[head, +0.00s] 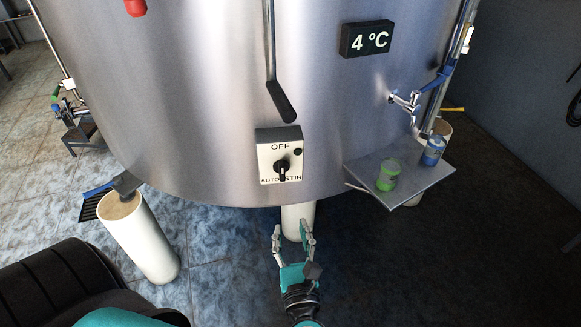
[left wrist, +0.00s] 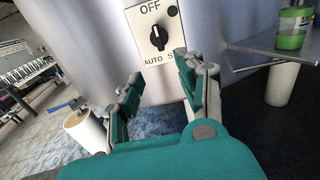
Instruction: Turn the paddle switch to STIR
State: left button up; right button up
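The switch panel (head: 264,160) is a pale plate under a dark hood on the front of the steel tank. It reads OFF at the top, AUTO at the lower left and STIR at the lower right. Its black paddle switch (head: 282,169) stands roughly upright; in the left wrist view the paddle (left wrist: 158,37) has a light mark near its top end. My left gripper (head: 291,231) is open and empty below the panel, apart from the paddle. In the left wrist view its fingers (left wrist: 157,76) spread below the panel, and part of STIR is hidden. My right gripper is not in view.
A dark lever handle (head: 281,102) hangs above the panel. To the right, a metal shelf (head: 425,182) juts out with a green jar (head: 388,175) and a blue jar (head: 433,150), below a tap (head: 405,101). White tank legs (head: 145,240) stand below.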

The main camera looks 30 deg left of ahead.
aim_at(283, 177)
pick_arm(q)
jog(key=p+x, duration=0.3)
jog(key=x, duration=1.2)
jog(key=shift+w+a+r, duration=0.1)
jog(key=shift+w+a, duration=0.1)
jog(key=shift+w, duration=0.1)
jog(key=shift+w+a, duration=0.25)
jog(key=shift+w, duration=0.05)
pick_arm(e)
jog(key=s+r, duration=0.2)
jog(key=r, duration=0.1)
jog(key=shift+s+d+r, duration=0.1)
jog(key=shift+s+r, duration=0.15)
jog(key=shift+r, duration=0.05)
pick_arm(q)
grip_shut()
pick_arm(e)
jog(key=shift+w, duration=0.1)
